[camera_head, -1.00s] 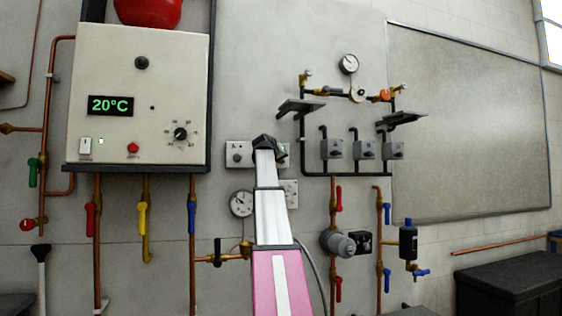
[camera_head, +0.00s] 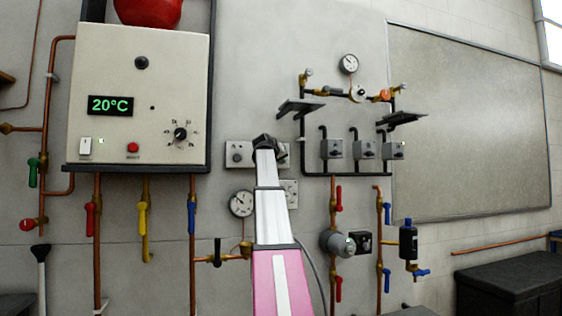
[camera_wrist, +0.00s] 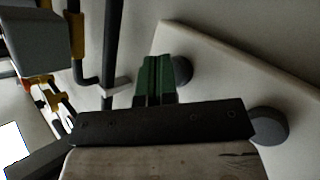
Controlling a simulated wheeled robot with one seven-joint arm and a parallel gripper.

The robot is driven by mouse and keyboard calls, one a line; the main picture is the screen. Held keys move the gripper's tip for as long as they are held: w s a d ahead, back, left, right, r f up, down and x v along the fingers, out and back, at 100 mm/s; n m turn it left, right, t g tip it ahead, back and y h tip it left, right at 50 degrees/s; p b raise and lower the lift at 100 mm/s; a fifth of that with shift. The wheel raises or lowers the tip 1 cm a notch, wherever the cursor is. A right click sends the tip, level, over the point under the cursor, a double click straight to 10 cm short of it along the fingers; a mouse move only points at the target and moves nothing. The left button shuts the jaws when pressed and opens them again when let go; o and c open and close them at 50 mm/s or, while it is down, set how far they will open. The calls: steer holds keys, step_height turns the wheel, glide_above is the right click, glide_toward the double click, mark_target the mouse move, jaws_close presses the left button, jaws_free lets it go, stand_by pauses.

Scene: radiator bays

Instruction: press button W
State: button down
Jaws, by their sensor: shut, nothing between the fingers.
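A pale switch plate (camera_head: 231,147) is on the wall right of the boiler box, partly hidden by my arm. One round grey button (camera_head: 237,158) shows on its left side. In the wrist view the plate (camera_wrist: 225,75) carries two round grey buttons: one (camera_wrist: 182,70) right beside the fingertips, the other (camera_wrist: 270,127) lower right. No letters are readable, so I cannot tell which is W. My gripper (camera_wrist: 157,62) has green fingers, shut and empty, at the plate. I cannot tell whether they touch the near button. The head view hides the fingertips behind my wrist.
A boiler box (camera_head: 145,95) with display, dial and red button is at left. A gauge (camera_head: 241,203) and a second plate (camera_head: 290,193) sit below the switch plate. Pipes, several grey boxes (camera_head: 364,150) and dark shelves (camera_head: 301,106) project at right.

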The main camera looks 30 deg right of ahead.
steer(key=s, duration=0.3)
steer(key=s+a, duration=0.1)
steer(key=s, duration=0.1)
steer(key=shift+s+a, duration=0.2)
steer(key=shift+s, duration=0.2)
stand_by(0.4)
